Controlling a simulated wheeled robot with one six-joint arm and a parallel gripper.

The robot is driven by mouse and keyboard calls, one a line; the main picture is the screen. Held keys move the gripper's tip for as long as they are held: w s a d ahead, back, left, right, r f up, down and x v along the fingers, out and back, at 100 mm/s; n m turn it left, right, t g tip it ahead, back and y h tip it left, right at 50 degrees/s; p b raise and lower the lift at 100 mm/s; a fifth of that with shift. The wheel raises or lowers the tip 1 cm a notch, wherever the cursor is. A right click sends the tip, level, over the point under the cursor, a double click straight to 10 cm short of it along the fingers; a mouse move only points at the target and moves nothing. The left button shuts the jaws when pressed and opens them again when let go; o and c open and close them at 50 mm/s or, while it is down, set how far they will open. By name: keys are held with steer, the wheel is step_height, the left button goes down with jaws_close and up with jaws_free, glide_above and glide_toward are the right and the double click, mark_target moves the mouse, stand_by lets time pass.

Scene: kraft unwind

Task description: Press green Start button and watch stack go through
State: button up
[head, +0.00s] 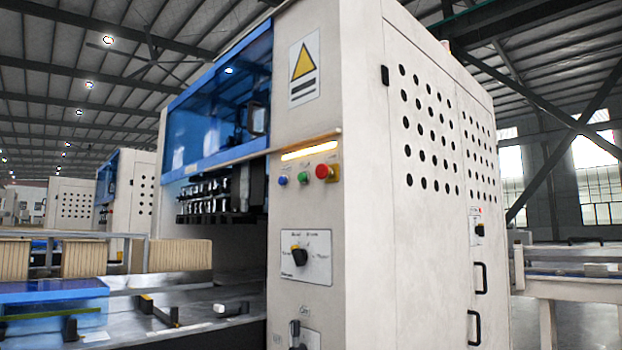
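The green Start button (303,178) is on the front panel of a tall cream machine (365,200). It sits between a blue button (283,180) on its left and a larger red button (325,171) on its right, below a lit yellow-white light bar (309,150). Stacks of tan kraft sheets (180,256) stand at the left, on the far side of the metal infeed bed; more tan stacks (84,258) are farther left. My gripper is not in view.
A black rotary switch (299,255) is below the buttons, with another control (295,333) under it. The metal bed (200,295) extends left from the machine, with a blue part (52,300) at the front left. Black handles (480,278) stick out from the right side.

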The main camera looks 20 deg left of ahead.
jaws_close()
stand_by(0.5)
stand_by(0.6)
